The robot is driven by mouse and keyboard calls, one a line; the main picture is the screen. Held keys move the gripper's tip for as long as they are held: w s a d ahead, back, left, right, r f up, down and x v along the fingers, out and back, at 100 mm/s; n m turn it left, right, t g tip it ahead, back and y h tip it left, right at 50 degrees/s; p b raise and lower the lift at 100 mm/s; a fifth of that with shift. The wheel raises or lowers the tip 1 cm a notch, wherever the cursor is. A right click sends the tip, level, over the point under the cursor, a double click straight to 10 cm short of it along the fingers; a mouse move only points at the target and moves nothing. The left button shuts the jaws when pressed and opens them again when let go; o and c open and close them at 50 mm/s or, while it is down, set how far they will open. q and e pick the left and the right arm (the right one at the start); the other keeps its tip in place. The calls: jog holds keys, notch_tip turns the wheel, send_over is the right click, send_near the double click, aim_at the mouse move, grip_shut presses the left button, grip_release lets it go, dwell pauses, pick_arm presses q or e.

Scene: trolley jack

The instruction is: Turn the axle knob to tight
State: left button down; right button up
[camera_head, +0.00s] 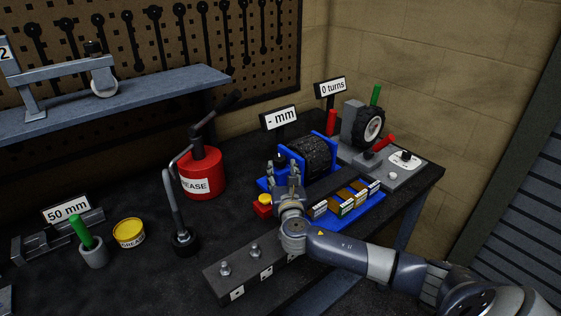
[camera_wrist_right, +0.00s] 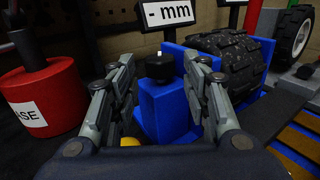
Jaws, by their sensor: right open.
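The black axle knob (camera_wrist_right: 160,66) sits on top of a blue block (camera_wrist_right: 167,108) beside a black tyre (camera_wrist_right: 232,60) in a blue stand. A small white mark shows at the knob's far edge. My right gripper (camera_wrist_right: 163,70) is open, with one finger on each side of the knob and gaps between them. In the head view my right gripper (camera_head: 282,170) is in front of the blue stand (camera_head: 331,124), and the knob (camera_head: 281,160) shows just past the fingers. My left gripper is not in view.
A sign reading "- mm" (camera_head: 281,118) stands behind the stand. A red grease can (camera_head: 203,173) is to the left. A yellow button (camera_head: 265,199) is close beside my right gripper. Labelled boxes (camera_head: 341,205) lie to the right, and a grey bar (camera_head: 240,276) lies in front.

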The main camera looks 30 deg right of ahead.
aim_at(280, 163)
jog(key=x, duration=0.3)
jog(key=shift+f, duration=0.15)
jog(key=shift+w+d, duration=0.25)
jog(key=shift+w, duration=0.3)
jog(key=shift+w+d, duration=0.1)
jog(key=shift+w, duration=0.05)
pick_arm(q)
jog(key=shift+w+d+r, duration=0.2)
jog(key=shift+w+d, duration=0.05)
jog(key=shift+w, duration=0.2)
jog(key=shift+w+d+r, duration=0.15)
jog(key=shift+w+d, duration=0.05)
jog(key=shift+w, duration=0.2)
pick_arm(e)
jog(key=c, duration=0.8)
